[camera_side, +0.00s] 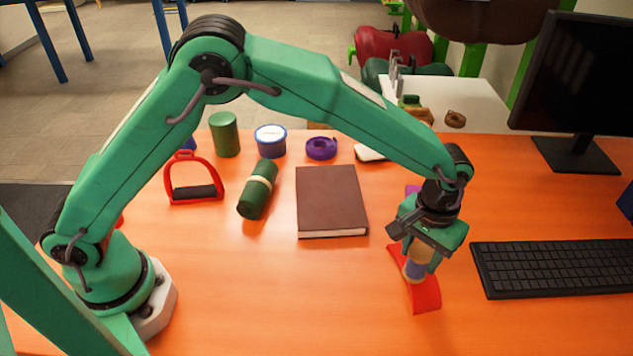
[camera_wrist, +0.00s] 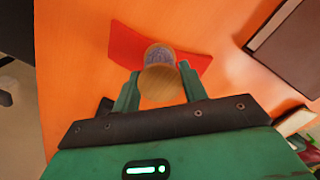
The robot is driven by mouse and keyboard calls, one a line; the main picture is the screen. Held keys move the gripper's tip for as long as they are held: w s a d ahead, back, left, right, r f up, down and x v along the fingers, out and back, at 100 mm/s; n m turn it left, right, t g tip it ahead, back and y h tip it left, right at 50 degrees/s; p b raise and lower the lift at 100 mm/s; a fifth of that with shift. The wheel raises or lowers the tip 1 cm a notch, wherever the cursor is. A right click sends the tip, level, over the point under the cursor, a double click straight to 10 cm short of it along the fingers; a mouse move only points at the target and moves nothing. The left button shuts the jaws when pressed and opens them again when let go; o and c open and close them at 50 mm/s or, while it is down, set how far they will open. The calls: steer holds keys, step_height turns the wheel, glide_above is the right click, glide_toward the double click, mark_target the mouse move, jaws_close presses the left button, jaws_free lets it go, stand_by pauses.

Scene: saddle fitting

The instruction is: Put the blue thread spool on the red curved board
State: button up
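The blue thread spool (camera_side: 415,268) has wooden ends and stands about upright between the fingers of my gripper (camera_side: 420,258). In the wrist view, the spool (camera_wrist: 159,58) shows its round wooden end towards me, with a finger of my gripper (camera_wrist: 159,85) close against each side. My gripper appears shut on it. The red curved board (camera_side: 425,295) lies on the orange table under the spool. It also shows in the wrist view (camera_wrist: 124,46), behind the spool. The spool's lower end is over the board; I cannot tell whether they touch.
A black keyboard (camera_side: 560,267) lies close on the right. A brown book (camera_side: 331,200) lies on the left. Further back are a red stirrup (camera_side: 193,180), a green banded roll (camera_side: 258,190), a green cylinder (camera_side: 225,134), a blue-and-white tub (camera_side: 270,141) and a purple roll (camera_side: 321,148). The front table is clear.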

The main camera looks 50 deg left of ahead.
mark_target(421, 252)
steer(key=o, duration=0.4)
steer(key=shift+r, duration=0.15)
step_height(421, 252, up, 12)
steer(key=shift+r, duration=0.1)
stand_by(0.5)
stand_by(0.5)
